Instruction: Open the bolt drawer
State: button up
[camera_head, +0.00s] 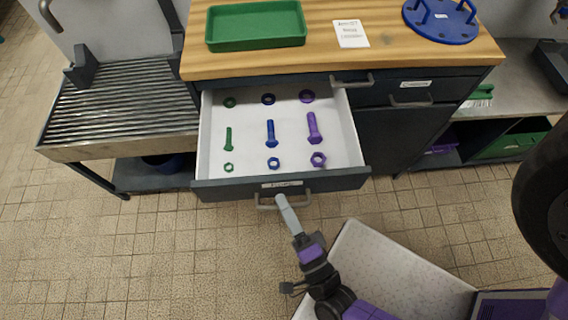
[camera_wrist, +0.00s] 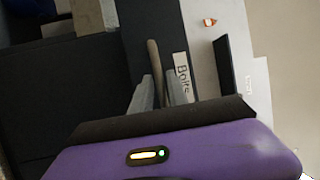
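The bolt drawer (camera_head: 345,177) is pulled well out from under the wooden bench top in the head view. Its dark front carries a label, readable as "Bolts" in the wrist view (camera_wrist: 183,76). The drawer handle (camera_head: 264,205) is a grey bar on that front. My gripper (camera_head: 283,202) is at the middle of the handle. In the wrist view its two fingers (camera_wrist: 160,95) stand on either side of the handle bar (camera_wrist: 155,62) and look closed on it. Inside the drawer lie green, blue and purple bolts (camera_head: 271,133), nuts and washers.
A green tray (camera_head: 256,25), a card (camera_head: 351,33) and a blue flanged disc (camera_head: 440,22) are on the bench top. A shut drawer and cupboard (camera_head: 405,120) are at the right. A slatted metal table (camera_head: 125,98) stands left. Tiled floor lies clear at the left front.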

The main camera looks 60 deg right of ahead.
jog(key=b+v, duration=0.1)
jog(key=v, duration=0.7)
jog(key=shift+w, duration=0.1)
dwell(0.5)
